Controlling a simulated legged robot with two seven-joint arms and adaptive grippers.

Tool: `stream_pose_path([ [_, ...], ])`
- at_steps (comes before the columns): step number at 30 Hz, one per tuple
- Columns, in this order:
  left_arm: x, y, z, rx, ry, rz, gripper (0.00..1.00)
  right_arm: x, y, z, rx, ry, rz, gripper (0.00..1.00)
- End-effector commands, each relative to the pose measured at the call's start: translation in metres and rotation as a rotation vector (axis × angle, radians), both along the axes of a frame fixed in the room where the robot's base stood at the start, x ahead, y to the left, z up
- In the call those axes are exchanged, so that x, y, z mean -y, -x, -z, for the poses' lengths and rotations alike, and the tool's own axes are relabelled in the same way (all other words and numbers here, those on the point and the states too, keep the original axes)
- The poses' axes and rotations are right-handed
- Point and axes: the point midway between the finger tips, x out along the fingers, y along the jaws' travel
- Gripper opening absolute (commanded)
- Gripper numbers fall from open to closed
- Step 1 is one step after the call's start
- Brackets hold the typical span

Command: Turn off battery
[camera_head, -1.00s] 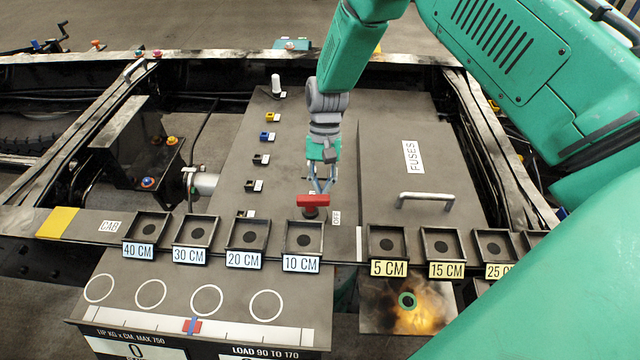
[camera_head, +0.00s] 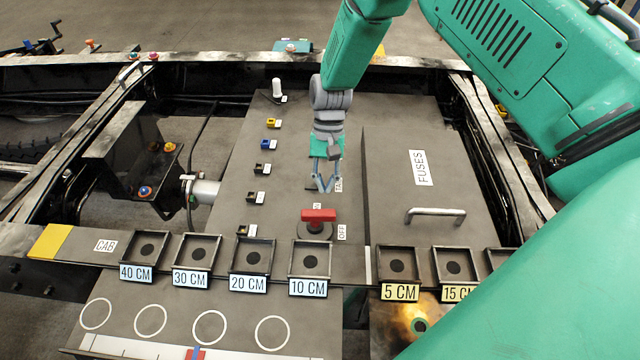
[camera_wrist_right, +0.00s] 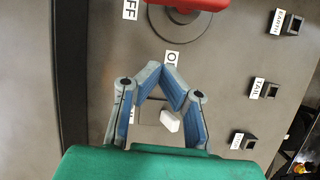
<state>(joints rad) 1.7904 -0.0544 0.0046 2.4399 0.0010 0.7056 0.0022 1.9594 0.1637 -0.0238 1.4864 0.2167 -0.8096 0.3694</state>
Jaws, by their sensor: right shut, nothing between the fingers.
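The red battery switch handle (camera_head: 319,215) sits on a round dark base on the grey panel, its bar lying left to right in the head view. An OFF label (camera_head: 342,232) is to its right, and a small, partly hidden label (camera_head: 317,206) is just above it. My right gripper (camera_head: 324,190) is shut and empty, beyond the handle and apart from it. In the right wrist view the shut fingertips (camera_wrist_right: 163,73) point at a partly covered label (camera_wrist_right: 172,60), with the red handle (camera_wrist_right: 188,4) cut off at the top edge. My left gripper is not in view.
A FUSES cover (camera_head: 385,175) with a metal handle (camera_head: 435,213) is right of the switch. Several labelled square trays (camera_head: 310,260) line the near side. Small sockets (camera_head: 262,169) and a white knob (camera_head: 277,88) stand to the left. My green right arm fills the right side.

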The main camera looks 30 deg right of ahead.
Motion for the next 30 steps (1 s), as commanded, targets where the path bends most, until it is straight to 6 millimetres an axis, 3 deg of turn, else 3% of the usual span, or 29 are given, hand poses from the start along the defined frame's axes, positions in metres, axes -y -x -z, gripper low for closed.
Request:
stream_pose_path([
  [15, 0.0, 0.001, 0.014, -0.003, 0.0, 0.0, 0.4, 0.012, -0.028, -0.075, 0.005, 0.005, 0.0, 0.0],
  [21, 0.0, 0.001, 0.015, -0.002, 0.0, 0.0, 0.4, 0.019, -0.03, -0.088, 0.004, 0.001, 0.0, 0.0],
  [30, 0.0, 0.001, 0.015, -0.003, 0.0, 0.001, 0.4, 0.018, -0.031, -0.089, 0.003, 0.001, 0.0, 0.0],
])
